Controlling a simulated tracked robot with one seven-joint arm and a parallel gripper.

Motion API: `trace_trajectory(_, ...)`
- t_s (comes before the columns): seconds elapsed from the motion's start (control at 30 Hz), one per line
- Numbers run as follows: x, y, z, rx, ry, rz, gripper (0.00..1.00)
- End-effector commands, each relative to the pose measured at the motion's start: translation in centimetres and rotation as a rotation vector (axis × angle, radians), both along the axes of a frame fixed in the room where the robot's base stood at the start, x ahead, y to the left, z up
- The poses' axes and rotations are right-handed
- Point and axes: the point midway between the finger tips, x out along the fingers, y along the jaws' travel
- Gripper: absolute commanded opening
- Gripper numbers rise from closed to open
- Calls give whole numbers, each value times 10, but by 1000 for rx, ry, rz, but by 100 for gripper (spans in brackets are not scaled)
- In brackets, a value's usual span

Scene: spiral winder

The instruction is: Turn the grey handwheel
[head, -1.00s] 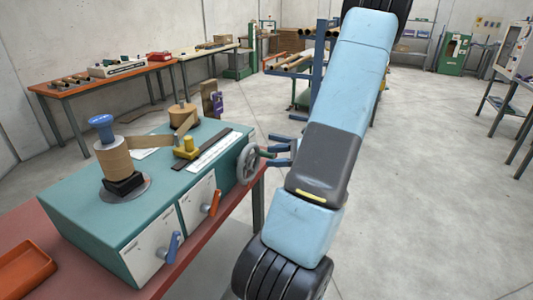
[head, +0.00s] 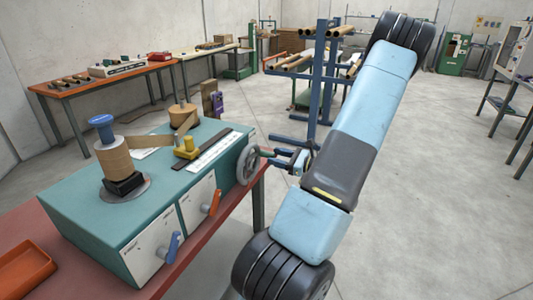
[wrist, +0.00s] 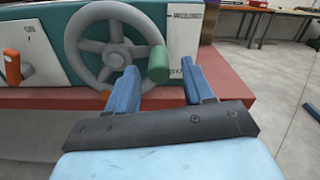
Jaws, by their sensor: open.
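The grey handwheel (head: 248,165) is on the right end of the teal winder. In the wrist view the wheel (wrist: 108,45) shows its spokes and a green handle (wrist: 158,64) sticking out toward me from the right part of its rim. My gripper (wrist: 160,70) is open, with one blue finger on each side of the handle in the picture. No contact with the handle can be seen. In the head view my gripper (head: 281,157) is just right of the wheel, and its fingers point left at it.
The winder (head: 90,215) stands on a red table (head: 205,262). An orange lever (head: 211,203) and a blue lever (head: 173,246) are on its front. A blue rack (head: 321,80) with tubes stands behind my arm.

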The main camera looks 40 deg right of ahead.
Motion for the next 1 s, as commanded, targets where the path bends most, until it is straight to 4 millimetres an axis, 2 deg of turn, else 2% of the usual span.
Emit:
trace_trajectory(0.1,19,8,0,1,-1,2,52)
trace_trajectory(0.3,43,18,0,1,0,1,52)
trace_trajectory(0.5,53,22,0,1,0,1,52)
trace_trajectory(0.77,54,22,0,0,0,0,52)
trace_trajectory(1.0,54,22,0,0,0,0,32)
